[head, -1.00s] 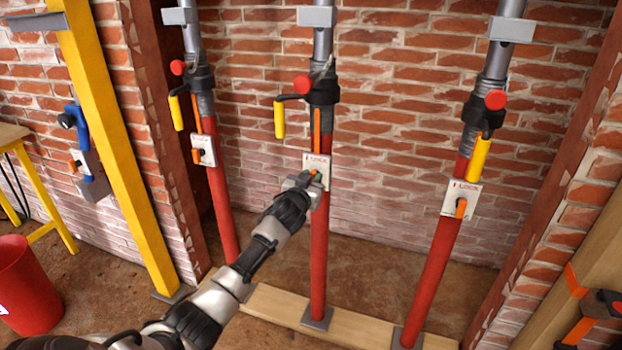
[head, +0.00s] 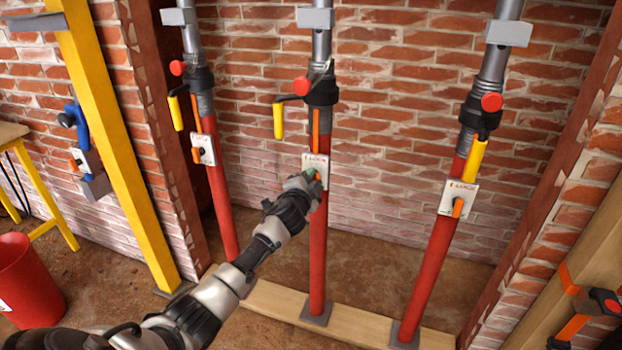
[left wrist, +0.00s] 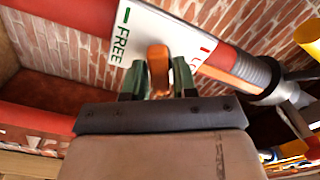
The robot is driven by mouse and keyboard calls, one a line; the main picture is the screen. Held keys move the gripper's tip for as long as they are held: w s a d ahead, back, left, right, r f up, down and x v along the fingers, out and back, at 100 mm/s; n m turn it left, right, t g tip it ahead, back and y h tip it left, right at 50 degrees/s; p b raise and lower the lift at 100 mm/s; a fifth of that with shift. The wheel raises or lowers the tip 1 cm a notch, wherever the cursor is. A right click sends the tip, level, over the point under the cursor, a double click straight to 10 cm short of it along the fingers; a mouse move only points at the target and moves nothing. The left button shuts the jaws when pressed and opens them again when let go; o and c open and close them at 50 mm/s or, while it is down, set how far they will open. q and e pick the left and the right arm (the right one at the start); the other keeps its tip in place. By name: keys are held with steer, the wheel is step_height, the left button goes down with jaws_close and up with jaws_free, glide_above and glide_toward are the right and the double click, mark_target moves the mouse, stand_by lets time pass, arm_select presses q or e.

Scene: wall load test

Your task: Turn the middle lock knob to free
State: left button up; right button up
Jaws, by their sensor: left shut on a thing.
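The middle red prop (head: 318,250) carries a white lock plate (head: 325,160) with an orange knob (head: 318,176). My left gripper (head: 311,179) reaches it from the lower left and is shut on the knob, partly hiding it. In the left wrist view the orange knob (left wrist: 159,70) stands between the two green fingertips (left wrist: 158,80). The plate there (left wrist: 150,35) shows a green FREE mark left of the knob and a red, partly hidden word to its right. The knob's exact setting is hard to tell. My right gripper is not in view.
Similar props with lock plates stand left (head: 203,150) and right (head: 458,199). A yellow crank handle (head: 279,120) hangs above and left of my gripper. A yellow post (head: 110,130) and red bucket (head: 25,280) are at left. A wooden sill (head: 270,303) runs under the props.

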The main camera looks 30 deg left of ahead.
arm_select(q)
steer(key=m, duration=0.4)
steer(key=shift+f+m, duration=0.1)
steer(key=shift+m, duration=0.2)
steer(key=shift+d+m, duration=0.1)
steer(key=shift+m, duration=0.3)
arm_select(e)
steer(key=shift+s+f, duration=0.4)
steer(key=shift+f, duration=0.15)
arm_select(q)
steer(key=shift+f+m, duration=0.1)
steer(key=shift+m, duration=0.3)
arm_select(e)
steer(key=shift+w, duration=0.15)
